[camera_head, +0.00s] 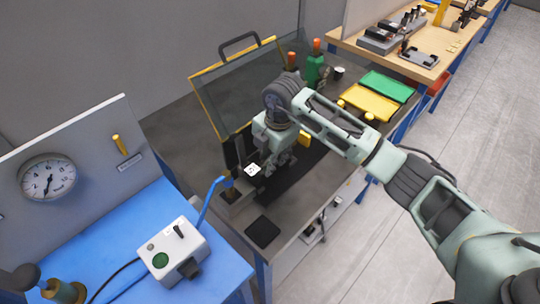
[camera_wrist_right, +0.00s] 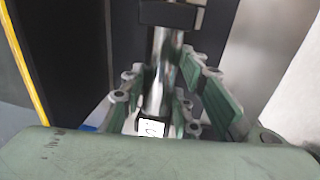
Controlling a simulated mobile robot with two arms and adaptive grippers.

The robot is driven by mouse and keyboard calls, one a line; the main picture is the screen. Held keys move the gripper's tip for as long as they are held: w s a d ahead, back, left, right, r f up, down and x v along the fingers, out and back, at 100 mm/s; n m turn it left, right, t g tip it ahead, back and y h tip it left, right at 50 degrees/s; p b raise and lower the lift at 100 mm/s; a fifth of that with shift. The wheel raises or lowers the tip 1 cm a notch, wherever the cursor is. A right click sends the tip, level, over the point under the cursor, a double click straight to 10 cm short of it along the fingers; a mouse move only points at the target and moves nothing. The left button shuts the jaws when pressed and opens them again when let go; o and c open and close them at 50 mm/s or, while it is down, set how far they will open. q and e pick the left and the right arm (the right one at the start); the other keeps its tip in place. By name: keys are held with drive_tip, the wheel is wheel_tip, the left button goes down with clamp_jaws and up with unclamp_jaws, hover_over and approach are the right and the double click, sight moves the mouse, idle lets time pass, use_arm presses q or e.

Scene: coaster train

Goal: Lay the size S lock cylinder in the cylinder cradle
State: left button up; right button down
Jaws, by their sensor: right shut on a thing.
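A shiny metal cylinder (camera_wrist_right: 160,75), apparently the lock cylinder, lies between the green-padded fingers of my right gripper (camera_wrist_right: 165,92) in the right wrist view. A dark block (camera_wrist_right: 170,14) is at its far end, and a white tag with a dark mark (camera_wrist_right: 152,127) shows at its near end. The size letter is not clearly readable. In the head view my right gripper (camera_head: 271,163) is low over the dark bench, beside a white tag (camera_head: 252,169); the cylinder is mostly hidden there. I cannot make out the cradle clearly. My left gripper is not in view.
A yellow-edged clear guard (camera_head: 232,90) stands behind the gripper. A black pad (camera_head: 262,232) lies at the front. A control box (camera_head: 172,250) and blue table (camera_head: 130,245) are at left.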

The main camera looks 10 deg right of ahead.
drive_tip(key=shift+w+f+b, duration=0.1)
drive_tip(key=shift+f+b, duration=0.65)
drive_tip(key=shift+f, duration=0.35)
drive_tip(key=c, duration=1.3)
unclamp_jaws()
drive_tip(key=shift+s+f, duration=0.25)
drive_tip(key=shift+f, duration=0.05)
drive_tip(key=shift+r, duration=0.35)
drive_tip(key=r, duration=0.4)
drive_tip(key=s+r, duration=0.1)
drive_tip(key=r, duration=0.2)
drive_tip(key=d+r, duration=0.1)
drive_tip(key=r, duration=0.3)
drive_tip(key=shift+s+r, duration=0.2)
drive_tip(key=shift+r, duration=0.1)
drive_tip(key=shift+f, duration=0.1)
